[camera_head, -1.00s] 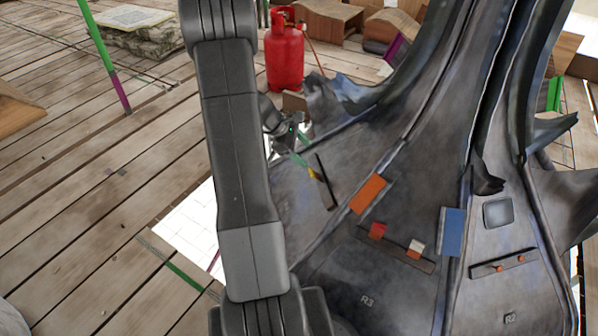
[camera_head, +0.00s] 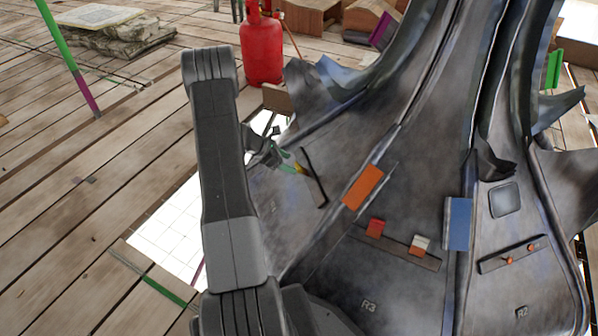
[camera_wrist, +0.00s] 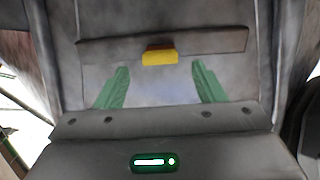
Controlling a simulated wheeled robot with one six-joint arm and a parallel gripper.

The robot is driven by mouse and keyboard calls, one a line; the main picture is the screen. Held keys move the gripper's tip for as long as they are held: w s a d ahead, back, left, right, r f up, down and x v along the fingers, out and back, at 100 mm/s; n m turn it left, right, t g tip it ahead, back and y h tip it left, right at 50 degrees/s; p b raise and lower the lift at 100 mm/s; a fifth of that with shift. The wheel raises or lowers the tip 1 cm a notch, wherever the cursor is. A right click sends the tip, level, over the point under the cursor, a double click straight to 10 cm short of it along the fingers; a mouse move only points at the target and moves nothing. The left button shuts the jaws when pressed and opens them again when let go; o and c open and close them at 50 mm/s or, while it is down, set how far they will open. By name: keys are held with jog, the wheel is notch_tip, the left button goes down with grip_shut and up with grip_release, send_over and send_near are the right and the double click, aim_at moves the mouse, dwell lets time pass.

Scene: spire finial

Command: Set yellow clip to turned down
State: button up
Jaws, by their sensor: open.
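The yellow clip (camera_wrist: 160,57) sits on a dark bar (camera_wrist: 210,45) on the grey metal panel. In the wrist view it lies ahead of my gripper (camera_wrist: 160,85), roughly centred between the two green fingers. The fingers are spread apart with nothing between them, and the clip is just beyond their tips. In the head view the yellow clip (camera_head: 300,169) is a small patch near the dark bar (camera_head: 315,178), beside the green fingertips of my gripper (camera_head: 291,165). Most of the gripper body is partly hidden by my arm.
To the right, the spire's panels carry an orange block (camera_head: 363,186), red (camera_head: 375,228) and white-orange clips (camera_head: 420,245) on another bar, and a blue block (camera_head: 458,223). A red gas cylinder (camera_head: 262,48) stands behind. Wooden planks lie open at left.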

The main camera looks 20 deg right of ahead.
aim_at(297, 166)
jog(key=b+x, duration=0.1)
jog(key=x, duration=0.5)
jog(key=shift+d+f+b, duration=0.3)
jog(key=shift+b, duration=0.05)
jog(key=shift+r, duration=0.1)
jog(key=c, duration=1)
